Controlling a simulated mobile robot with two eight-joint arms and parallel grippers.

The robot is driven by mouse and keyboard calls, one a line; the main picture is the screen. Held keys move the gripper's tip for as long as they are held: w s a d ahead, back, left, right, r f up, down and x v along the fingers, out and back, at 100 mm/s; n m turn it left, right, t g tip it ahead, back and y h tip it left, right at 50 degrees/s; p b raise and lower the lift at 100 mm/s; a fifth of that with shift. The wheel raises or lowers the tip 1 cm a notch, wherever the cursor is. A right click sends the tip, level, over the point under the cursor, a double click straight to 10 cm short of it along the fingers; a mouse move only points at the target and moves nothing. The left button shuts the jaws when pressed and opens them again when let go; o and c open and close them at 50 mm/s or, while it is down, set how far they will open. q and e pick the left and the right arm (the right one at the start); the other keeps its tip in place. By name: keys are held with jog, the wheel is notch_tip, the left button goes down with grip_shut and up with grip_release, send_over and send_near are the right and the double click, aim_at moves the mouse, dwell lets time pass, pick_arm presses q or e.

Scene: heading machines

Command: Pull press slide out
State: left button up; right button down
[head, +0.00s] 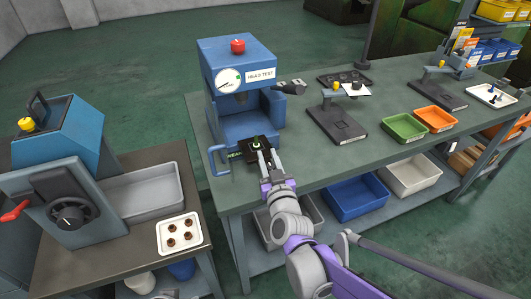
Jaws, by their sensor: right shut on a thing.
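The blue press (240,84) stands on the left part of the green-grey bench, with a red button on top, a dial and a "HEAD TEST" label. The dark press slide (246,160) sits low at its front, under the press head. A blue U-shaped handle (212,161) stands at the left of the slide. My right gripper (264,154) reaches in from the lower right and is shut at the dark slide, to the right of the blue handle. The fingers partly hide what they grip. My left gripper is out of view.
A second bench at left holds a blue machine (62,140), a grey bin (146,194) and a white tray (179,234) of brown parts. Right of the press are a dark fixture (338,122), a green bin (404,128) and an orange bin (435,119). Bins fill the lower shelf.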

jog(key=c, duration=0.6)
grip_release()
jog(key=s, duration=0.3)
jog(key=s+d, duration=0.1)
jog(key=s, duration=0.6)
jog(key=shift+s+d, duration=0.35)
jog(key=shift+p, duration=0.35)
